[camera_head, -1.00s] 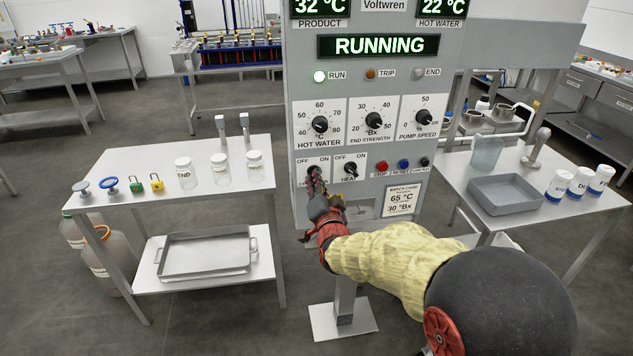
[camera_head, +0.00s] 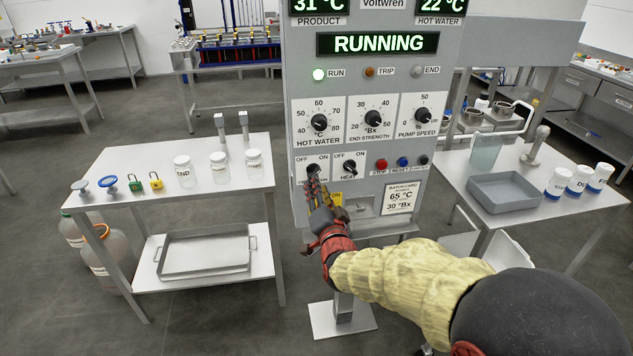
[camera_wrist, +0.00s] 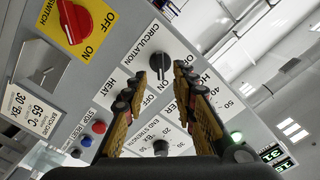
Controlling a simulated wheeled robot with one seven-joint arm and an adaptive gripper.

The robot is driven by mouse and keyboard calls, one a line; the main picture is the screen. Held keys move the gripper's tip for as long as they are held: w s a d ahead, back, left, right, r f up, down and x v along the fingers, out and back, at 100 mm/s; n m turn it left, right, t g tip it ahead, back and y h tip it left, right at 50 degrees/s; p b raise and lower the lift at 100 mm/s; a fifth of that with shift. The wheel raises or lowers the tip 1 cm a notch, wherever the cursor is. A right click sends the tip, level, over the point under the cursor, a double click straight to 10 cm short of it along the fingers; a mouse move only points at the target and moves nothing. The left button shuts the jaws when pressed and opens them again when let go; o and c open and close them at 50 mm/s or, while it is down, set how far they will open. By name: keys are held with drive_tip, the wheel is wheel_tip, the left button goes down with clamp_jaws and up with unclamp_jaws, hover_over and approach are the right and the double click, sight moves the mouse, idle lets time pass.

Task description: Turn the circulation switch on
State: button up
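The circulation switch (camera_head: 312,170) is a black knob on a white OFF/ON plate at the lower left of the grey panel. In the wrist view the circulation switch (camera_wrist: 160,62) shows at the far end of the gap between my fingers. My gripper (camera_head: 317,186) is in front of and slightly below it in the head view. In the wrist view my gripper (camera_wrist: 160,74) is open, one finger on each side of the knob. I cannot tell whether the fingers touch it. The knob's exact pointer direction is unclear.
The heat switch (camera_head: 350,167) sits just right of the circulation switch, near my fingers. A red switch on a yellow plate (camera_wrist: 78,18) is below it on the panel. Stop and reset buttons (camera_head: 381,164) are further right. Side tables (camera_head: 225,148) flank the panel.

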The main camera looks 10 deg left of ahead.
drive_tip(key=v, duration=0.7)
drive_tip(key=shift+s, duration=0.1)
